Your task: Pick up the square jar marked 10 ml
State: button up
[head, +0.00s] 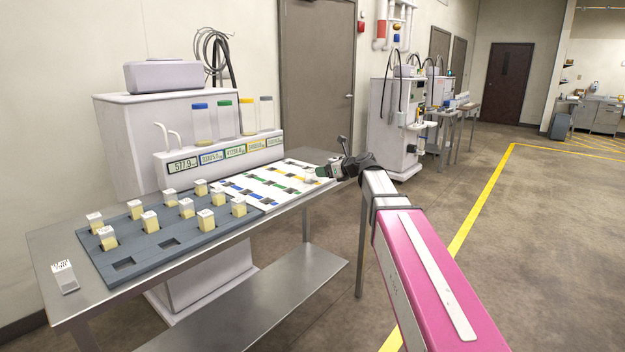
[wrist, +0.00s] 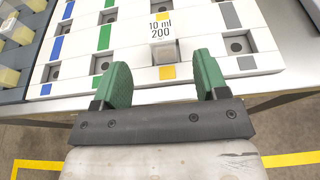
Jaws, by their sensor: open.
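The square jar marked 10 ml (wrist: 162,28) stands on the white board in the wrist view, with "10 ml 200" on its white top. A yellow patch shows at its near side. In the head view the jar (head: 310,173) is at the board's right end, partly hard to make out beside my gripper. My gripper (wrist: 160,62) is open, with its two green fingers left and right of the jar's near side. The jar is ahead of the fingers, and I cannot tell whether they touch it. In the head view my gripper (head: 333,170) reaches in from the right.
The white board (head: 237,194) has sockets with blue, green and yellow marks. A grey rack (head: 122,282) to the left holds several square jars. A dispenser with bottles (head: 222,148) stands behind.

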aim_at(310, 170)
jog(key=x, duration=0.8)
jog(key=shift+w+a+f, duration=0.1)
jog(key=shift+w+f, duration=0.1)
jog(key=shift+f, duration=0.15)
jog(key=c, duration=1)
